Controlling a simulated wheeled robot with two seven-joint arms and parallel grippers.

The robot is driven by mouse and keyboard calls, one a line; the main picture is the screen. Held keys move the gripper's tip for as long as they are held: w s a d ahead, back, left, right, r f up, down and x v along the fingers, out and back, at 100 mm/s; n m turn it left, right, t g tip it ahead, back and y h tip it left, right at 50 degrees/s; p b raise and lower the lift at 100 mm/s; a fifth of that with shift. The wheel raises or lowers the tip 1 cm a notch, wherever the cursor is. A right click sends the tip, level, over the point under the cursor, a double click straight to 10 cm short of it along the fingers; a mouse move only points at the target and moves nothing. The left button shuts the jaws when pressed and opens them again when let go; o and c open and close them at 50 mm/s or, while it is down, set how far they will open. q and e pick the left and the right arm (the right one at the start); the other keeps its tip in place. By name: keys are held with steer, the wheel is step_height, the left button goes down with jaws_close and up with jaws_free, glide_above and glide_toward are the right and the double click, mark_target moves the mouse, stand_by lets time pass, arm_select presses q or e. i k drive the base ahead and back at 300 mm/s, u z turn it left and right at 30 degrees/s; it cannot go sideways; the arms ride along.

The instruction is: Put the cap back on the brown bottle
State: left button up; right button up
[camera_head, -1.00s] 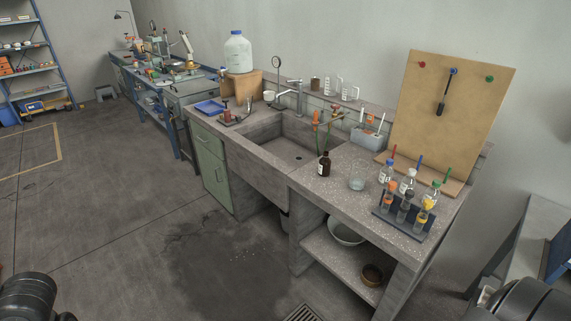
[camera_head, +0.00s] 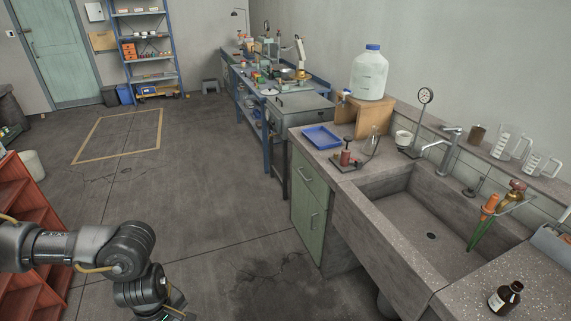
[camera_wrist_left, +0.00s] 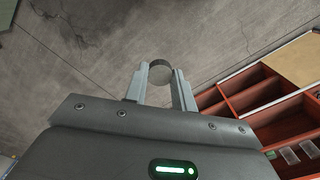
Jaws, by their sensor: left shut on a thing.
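The brown bottle (camera_head: 505,297) stands upright on the concrete bench (camera_head: 455,302) at the lower right of the head view, with a pale label; its top looks uncapped. In the left wrist view my left gripper (camera_wrist_left: 160,76) is shut on a small round dark-grey disc, which looks like the cap (camera_wrist_left: 159,71). It is held between the fingertips above the floor. In the head view my left arm is at the lower left, far from the bottle, and its fingertips are out of the picture. My right gripper is not in view.
The sink basin (camera_head: 405,222) lies left of the bottle. A blue tray (camera_head: 321,138) and a large white jug (camera_head: 369,76) are farther along the bench. Red shelving (camera_head: 32,262) stands beside my left arm. Open floor lies between.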

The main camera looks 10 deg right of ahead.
mark_target(505, 299)
steer(key=i, duration=1.4)
steer(key=z, duration=3.15)
